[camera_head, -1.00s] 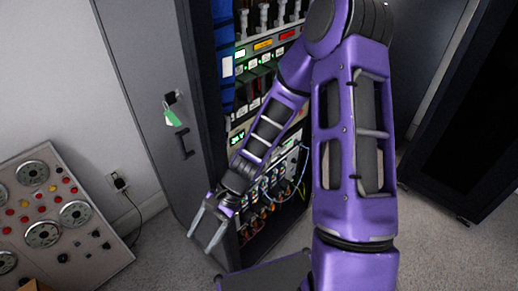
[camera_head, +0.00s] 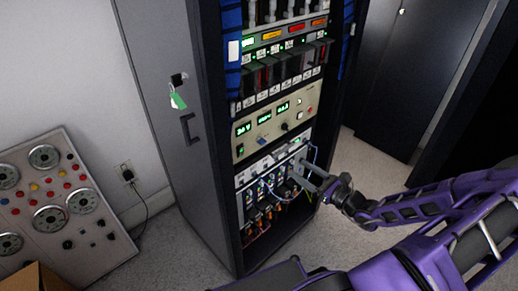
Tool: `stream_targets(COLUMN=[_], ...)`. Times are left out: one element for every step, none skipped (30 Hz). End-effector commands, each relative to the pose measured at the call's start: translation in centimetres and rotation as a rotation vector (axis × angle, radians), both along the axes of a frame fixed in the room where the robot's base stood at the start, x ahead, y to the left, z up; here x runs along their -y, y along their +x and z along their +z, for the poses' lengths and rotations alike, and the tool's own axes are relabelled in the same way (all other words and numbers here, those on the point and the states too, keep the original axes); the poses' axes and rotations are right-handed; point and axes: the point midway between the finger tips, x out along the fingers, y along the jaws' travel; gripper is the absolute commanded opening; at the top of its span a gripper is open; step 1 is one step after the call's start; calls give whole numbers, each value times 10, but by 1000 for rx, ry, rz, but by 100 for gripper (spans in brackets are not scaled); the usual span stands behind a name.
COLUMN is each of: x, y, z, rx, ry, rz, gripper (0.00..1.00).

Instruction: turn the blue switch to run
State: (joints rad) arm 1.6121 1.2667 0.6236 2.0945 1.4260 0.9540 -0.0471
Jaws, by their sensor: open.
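The cabinet (camera_head: 213,175) stands open, with a beige panel (camera_head: 240,152) in its rack. The panel has green lit displays, a small blue knob (camera_head: 264,140) that looks like the blue switch, and a black knob to its right. Its labels and pointer are too small to read. My gripper (camera_head: 297,169) is open at the right front of the rack, pointing left. It is below and right of the blue knob, in front of the lower cabled unit, and apart from the knob. I cannot tell whether it touches the cables.
Blue, white and orange cables (camera_head: 268,195) hang from the lower unit. The cabinet door (camera_head: 165,110) with a green tag (camera_head: 178,97) is at left. A gauge panel (camera_head: 60,205) stands at far left. A dark cabinet (camera_head: 395,80) is behind at right. Carpet lies between.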

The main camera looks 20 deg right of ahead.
Motion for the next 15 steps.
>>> stream_targets(x=[7,9,10,9,8,6,5,3,-1,-3,-5,-8,-11,-13,-16], y=[-1,0,2,4,6,11,15,20,27,33,39,47,53,59,68], z=[-1,-1,-1,-1,-1,-1,-1,-1,-1,-1,-1,-1,-1,-1,-1], rx=[7,10,12,13,13,12,12,13,12,11,12,11,12,12,11], ry=[5,6,5,6,6,5,5,5,5,6,7,6,5,5,6], rz=[-21,-28,-33,-33,-33,-32,-31,-30,-29,-28,-28,-29,-27,-28,-27], gripper=[65,65,65,65,65,65,65,65,65,65,65,65,65,65,65])
